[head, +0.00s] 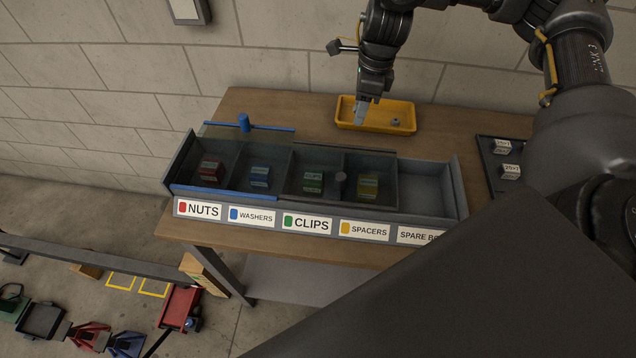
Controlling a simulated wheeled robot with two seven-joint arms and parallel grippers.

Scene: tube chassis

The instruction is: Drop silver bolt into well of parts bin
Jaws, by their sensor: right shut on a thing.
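My right gripper (361,110) points down over the left part of the yellow tray (410,109). It is shut on a small silver-grey thing, apparently the silver bolt, mostly hidden by the fingers. A second small grey piece (396,121) lies in the tray to its right. The grey parts bin (459,188) stands on the bench in front of the tray. The rightmost well (426,188), above the partly hidden "SPARE BO" label, looks uncovered and empty. My left gripper is not in view.
A dark tray with small labelled boxes (508,171) sits at right. A brick wall stands behind. My dark arm parts hide the lower right.

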